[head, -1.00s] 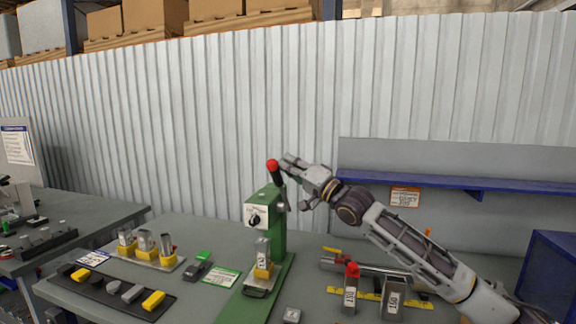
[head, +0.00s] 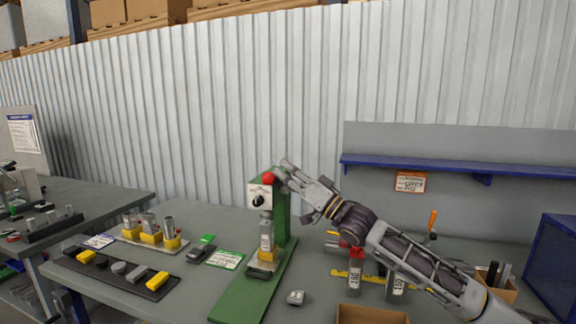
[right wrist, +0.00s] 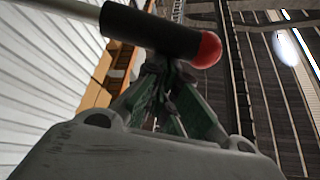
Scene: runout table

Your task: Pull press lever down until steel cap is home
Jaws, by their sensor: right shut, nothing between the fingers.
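The green press (head: 283,222) stands on the table with a white-faced head and black dial. Its lever has a red ball knob (head: 268,178) at the upper front edge of the head. Under the head, a steel piece (head: 266,236) stands upright in a yellow base; I cannot tell the cap's seating. My right gripper (head: 287,168) is shut and empty beside the knob. In the right wrist view, the lever's black grip (right wrist: 150,30) crosses just beyond the closed fingertips (right wrist: 165,72); whether they touch is unclear. My left gripper is out of view.
A tray of yellow-based steel parts (head: 150,238) and a black tray (head: 115,274) lie left of the press. A cardboard box (head: 372,314) is at the front, and a blue shelf (head: 440,171) behind.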

